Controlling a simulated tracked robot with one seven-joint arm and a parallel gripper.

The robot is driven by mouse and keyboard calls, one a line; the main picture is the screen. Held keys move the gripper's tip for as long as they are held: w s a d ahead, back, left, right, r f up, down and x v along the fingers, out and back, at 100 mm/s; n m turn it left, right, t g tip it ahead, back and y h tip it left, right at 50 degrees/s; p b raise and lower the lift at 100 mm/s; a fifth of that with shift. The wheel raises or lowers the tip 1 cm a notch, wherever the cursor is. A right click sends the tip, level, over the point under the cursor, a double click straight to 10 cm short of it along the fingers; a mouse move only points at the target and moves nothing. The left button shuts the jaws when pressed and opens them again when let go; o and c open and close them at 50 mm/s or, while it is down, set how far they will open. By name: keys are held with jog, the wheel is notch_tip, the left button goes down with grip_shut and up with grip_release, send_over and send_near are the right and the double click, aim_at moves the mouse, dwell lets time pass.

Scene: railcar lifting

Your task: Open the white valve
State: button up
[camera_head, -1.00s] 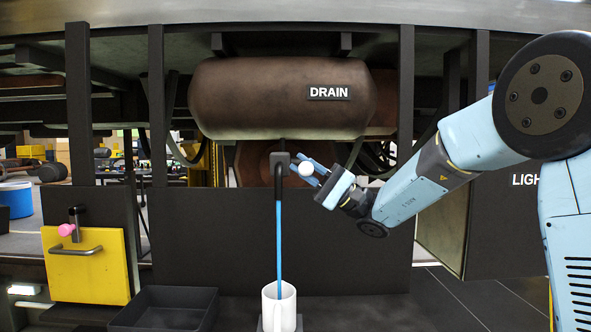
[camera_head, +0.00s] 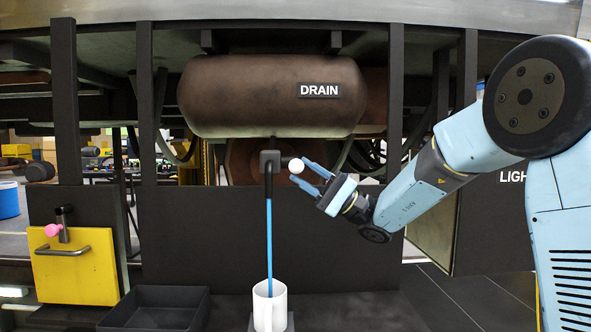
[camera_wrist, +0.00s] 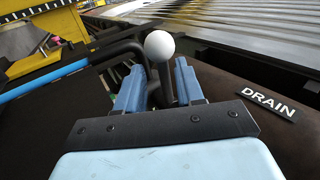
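The white valve shows as a white ball knob (camera_head: 296,166) on a dark handle beside the drain pipe fitting (camera_head: 270,160), under the brown tank marked DRAIN. A blue stream (camera_head: 269,230) runs from the pipe down into a white mug (camera_head: 270,308). My gripper (camera_head: 302,173) comes from the right with its blue fingers apart near the knob. In the wrist view the knob (camera_wrist: 159,46) lies just past the fingertips, in line with the gap, and its dark stem shows between the open fingers (camera_wrist: 157,78). I cannot tell whether a finger touches it.
The brown tank (camera_head: 240,95) hangs above the pipe. A dark tray (camera_head: 155,308) lies left of the mug. A yellow panel (camera_head: 75,265) with a handle and pink knob stands at the far left. Dark posts (camera_head: 393,100) flank the tank.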

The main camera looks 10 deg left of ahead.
jog(key=v, duration=1)
jog(key=shift+d+f, duration=0.25)
jog(key=shift+d, duration=0.05)
jog(key=shift+s, duration=0.1)
jog(key=s+d+f+m+t+h, duration=0.1)
jog(key=s+d+f+h, duration=0.15)
jog(key=s+h, duration=0.5)
jog(key=s+d+f+t+h, duration=0.1)
jog(key=s+f+h, duration=0.3)
jog(key=s, duration=0.6)
jog(key=s+d+f+t+h, duration=0.1)
jog(key=s+d+t+h, duration=0.1)
jog(key=d, duration=0.5)
jog(key=s+d+f+m+t+h, duration=0.1)
jog(key=s+d+f+t+h, duration=0.1)
jog(key=d+h, duration=0.4)
jog(key=s+d+f+m+t+h, duration=0.1)
jog(key=s+d+t+h, duration=0.3)
jog(key=d, duration=0.4)
jog(key=shift+s+d+f+t, duration=0.15)
jog(key=shift+d+f+t, duration=0.25)
jog(key=shift+t, duration=0.4)
